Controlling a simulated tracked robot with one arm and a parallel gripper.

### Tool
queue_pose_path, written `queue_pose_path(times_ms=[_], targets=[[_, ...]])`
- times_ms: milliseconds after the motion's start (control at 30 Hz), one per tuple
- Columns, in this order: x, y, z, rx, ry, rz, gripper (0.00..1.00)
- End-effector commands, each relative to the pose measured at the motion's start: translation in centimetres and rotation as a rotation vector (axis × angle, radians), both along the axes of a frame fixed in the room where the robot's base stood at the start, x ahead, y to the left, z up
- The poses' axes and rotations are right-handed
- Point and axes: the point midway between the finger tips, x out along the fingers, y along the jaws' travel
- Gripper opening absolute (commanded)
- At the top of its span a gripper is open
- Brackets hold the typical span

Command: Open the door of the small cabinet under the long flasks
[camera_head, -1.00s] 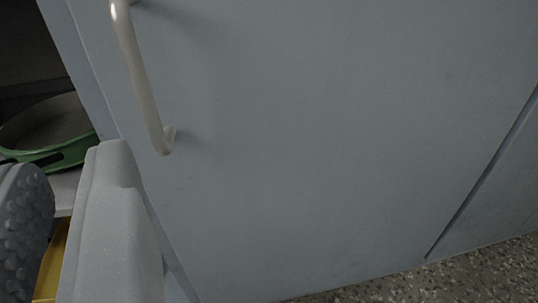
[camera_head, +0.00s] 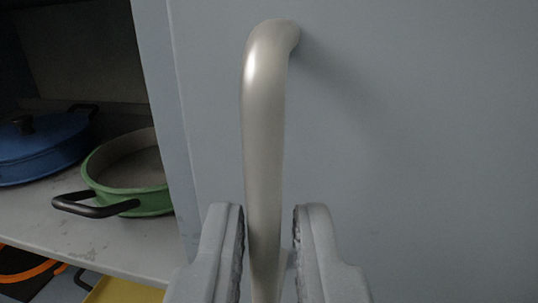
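The cabinet door (camera_head: 430,130) is a flat blue-grey panel filling the right of the view. Its left edge borders an open shelf compartment. A pale metal bar handle (camera_head: 265,120) stands upright on the door near that edge, with its upper bend in view. My gripper (camera_head: 268,235) is open, with one grey finger on each side of the handle's lower part. A narrow gap shows between the handle and each finger. No long flasks are in view.
Left of the door is an open shelf (camera_head: 90,240). On it stand a green pan (camera_head: 130,185) with a black handle and a blue lidded pot (camera_head: 40,150). A yellow item (camera_head: 125,291) and an orange-rimmed item (camera_head: 30,272) lie below the shelf.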

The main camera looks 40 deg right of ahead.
Motion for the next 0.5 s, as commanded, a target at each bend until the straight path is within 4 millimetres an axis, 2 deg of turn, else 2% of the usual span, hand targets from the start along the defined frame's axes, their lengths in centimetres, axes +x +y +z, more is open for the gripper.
queue_pose_path(times_ms=[200, 500], targets=[[1.4, -1.1, 0.0, -0.001, -0.003, 0.001, 0.15], [1.7, -1.3, -0.1, -0.002, 0.001, 0.002, 0.15]])
